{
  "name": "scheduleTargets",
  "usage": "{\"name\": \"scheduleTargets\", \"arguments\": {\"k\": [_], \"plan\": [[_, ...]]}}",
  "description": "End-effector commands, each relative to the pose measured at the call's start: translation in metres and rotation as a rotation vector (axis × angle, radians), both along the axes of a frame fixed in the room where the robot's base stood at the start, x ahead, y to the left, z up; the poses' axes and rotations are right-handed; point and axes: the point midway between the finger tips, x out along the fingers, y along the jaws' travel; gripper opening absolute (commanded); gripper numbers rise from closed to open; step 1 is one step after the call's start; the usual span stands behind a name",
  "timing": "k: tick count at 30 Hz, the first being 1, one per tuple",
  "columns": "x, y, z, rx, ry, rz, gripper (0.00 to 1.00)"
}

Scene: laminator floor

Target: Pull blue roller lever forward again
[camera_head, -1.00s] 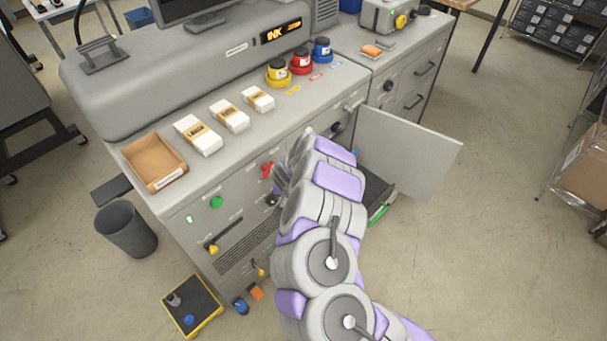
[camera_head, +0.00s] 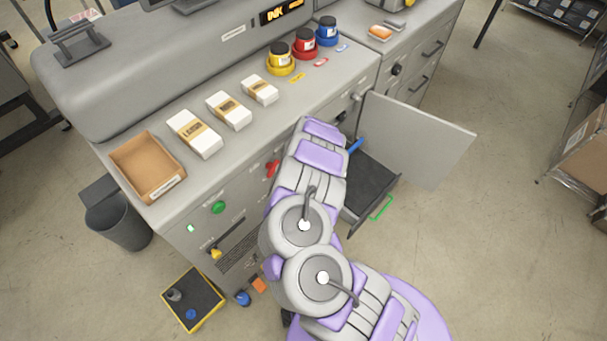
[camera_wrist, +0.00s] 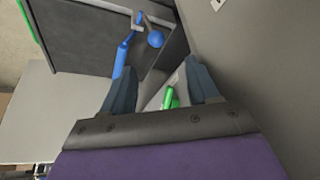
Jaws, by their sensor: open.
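The blue roller lever (camera_wrist: 122,57) shows in the wrist view beyond my fingers, left of the middle, with a blue ball (camera_wrist: 155,39) beside its upper end. In the head view a blue bar, apparently the lever (camera_head: 355,145), sticks out just right of my arm, above the open drawer. My gripper (camera_wrist: 162,82) is open, its two fingers apart. The lever lies past the left fingertip; whether they touch I cannot tell. A green part (camera_wrist: 170,98) shows between the fingers. In the head view my arm hides the gripper.
The open grey door (camera_head: 420,140) stands right of my arm. A dark drawer with a green handle (camera_head: 381,207) is pulled out below it. A red lever (camera_head: 272,168) and green button (camera_head: 218,207) are on the machine front.

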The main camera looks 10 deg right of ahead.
Motion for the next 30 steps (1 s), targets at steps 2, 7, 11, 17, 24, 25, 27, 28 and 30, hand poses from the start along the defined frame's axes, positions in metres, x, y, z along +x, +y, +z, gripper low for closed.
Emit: {"name": "scheduleTargets", "arguments": {"k": [2, 7, 11, 17, 24, 25, 27, 28, 30], "plan": [[0.005, -0.002, -0.011, 0.006, -0.004, 0.004, 0.60], [0.010, -0.007, -0.023, 0.009, -0.003, 0.004, 0.60], [0.013, -0.002, -0.033, 0.004, -0.004, 0.006, 0.60], [0.021, -0.001, -0.047, -0.004, -0.002, 0.008, 0.60], [0.030, -0.007, -0.069, 0.002, -0.003, 0.006, 0.60], [0.031, -0.007, -0.071, 0.003, -0.003, 0.007, 0.60], [0.034, -0.010, -0.078, 0.002, -0.001, 0.007, 0.60], [0.034, -0.010, -0.080, 0.002, -0.001, 0.007, 0.60], [0.036, -0.011, -0.087, 0.002, 0.000, 0.005, 0.60]]}}
